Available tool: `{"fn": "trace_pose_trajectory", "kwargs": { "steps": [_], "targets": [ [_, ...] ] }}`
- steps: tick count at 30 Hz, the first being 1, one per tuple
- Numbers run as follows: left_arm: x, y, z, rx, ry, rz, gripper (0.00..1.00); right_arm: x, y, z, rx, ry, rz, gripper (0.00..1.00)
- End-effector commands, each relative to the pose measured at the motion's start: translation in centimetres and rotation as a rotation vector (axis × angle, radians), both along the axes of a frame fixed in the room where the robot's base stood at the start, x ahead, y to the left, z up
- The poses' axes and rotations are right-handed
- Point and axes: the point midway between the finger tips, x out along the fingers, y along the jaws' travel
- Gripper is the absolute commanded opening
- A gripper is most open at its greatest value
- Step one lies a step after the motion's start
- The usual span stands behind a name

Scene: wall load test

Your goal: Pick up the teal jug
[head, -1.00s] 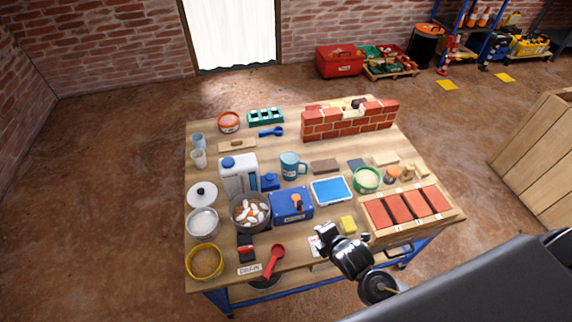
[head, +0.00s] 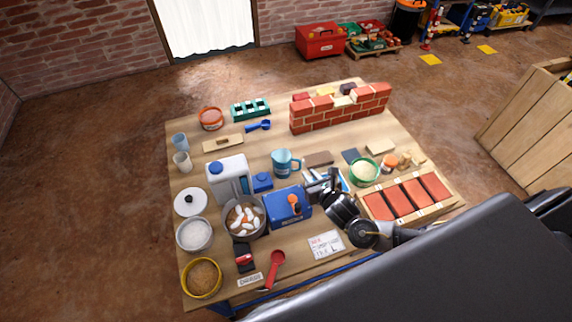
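The teal jug (head: 282,163) stands upright near the middle of the workbench, its handle on the right side. My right gripper (head: 319,180) is to the right of the jug and nearer to me, over the blue-rimmed tray. Its dark fingers look apart with nothing between them, and it does not touch the jug. My gripper and wrist hide much of the tray. My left gripper is not in view.
A blue box (head: 287,207) with an orange-topped item is in front of the jug. A small blue container (head: 262,182) and a white canister (head: 228,177) stand left. A brown block (head: 318,159) lies right. A brick wall (head: 340,108) stands behind.

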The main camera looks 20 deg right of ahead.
Motion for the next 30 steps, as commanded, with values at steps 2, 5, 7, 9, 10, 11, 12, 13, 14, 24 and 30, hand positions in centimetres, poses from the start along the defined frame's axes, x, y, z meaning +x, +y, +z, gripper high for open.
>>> {"fn": "trace_pose_trajectory", "kwargs": {
  "steps": [2, 5, 7, 9, 10, 11, 12, 13, 14, 24, 30],
  "targets": [
    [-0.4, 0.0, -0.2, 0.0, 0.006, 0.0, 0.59, 1.2, 0.1, -0.5, 0.0, -0.002, 0.0, 0.15],
    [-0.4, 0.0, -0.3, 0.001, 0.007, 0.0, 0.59, 2.2, 0.0, -0.9, 0.001, -0.001, -0.001, 0.15],
    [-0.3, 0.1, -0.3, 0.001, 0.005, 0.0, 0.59, 2.5, 0.0, -1.1, 0.002, 0.001, -0.003, 0.15],
    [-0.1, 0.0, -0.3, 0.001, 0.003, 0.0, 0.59, 2.6, 0.0, -1.1, 0.003, 0.001, -0.003, 0.15],
    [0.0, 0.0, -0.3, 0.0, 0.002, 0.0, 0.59, 2.6, 0.0, -1.1, 0.003, 0.001, -0.003, 0.15],
    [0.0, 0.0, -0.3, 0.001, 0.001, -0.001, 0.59, 2.7, 0.0, -1.1, 0.003, 0.001, -0.003, 0.15],
    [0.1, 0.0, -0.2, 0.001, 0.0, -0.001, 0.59, 2.8, 0.0, -1.1, 0.003, 0.0, -0.004, 0.15],
    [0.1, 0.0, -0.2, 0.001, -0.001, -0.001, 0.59, 3.0, -0.1, -1.2, 0.003, 0.0, -0.004, 0.15],
    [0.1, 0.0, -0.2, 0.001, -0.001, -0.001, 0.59, 3.4, -0.1, -1.2, 0.001, -0.001, -0.005, 0.15],
    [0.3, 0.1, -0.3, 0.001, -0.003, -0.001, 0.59, 7.3, 0.0, -2.7, 0.001, 0.0, -0.005, 0.15],
    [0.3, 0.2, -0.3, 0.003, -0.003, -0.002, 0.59, 7.5, 0.0, -2.7, 0.002, 0.0, -0.004, 0.15]
  ]
}}
